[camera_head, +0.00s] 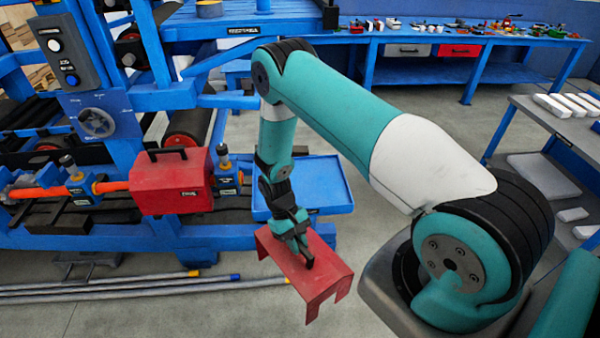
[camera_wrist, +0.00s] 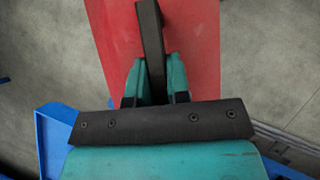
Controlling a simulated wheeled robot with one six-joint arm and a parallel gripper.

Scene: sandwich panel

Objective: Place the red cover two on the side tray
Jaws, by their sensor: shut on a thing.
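My gripper (camera_head: 295,234) is shut on the black handle (camera_wrist: 151,50) of a red cover (camera_head: 320,285). The cover hangs in the air over the grey floor, in front of the blue side tray (camera_head: 335,199). It looks roughly level, with its open underside down. In the wrist view the red cover (camera_wrist: 192,50) lies beyond my fingers. The tray is fixed beside the blue machine, and its visible surface is empty. My arm and gripper hide part of it. A second red cover (camera_head: 172,181) with a black handle sits on the machine at the left.
The blue machine frame (camera_head: 100,237) fills the left side, with an orange bar and clamps. Several long rods (camera_head: 150,288) lie on the floor before it. A blue workbench (camera_head: 450,38) stands at the back, and a grey cart (camera_head: 560,125) at the right.

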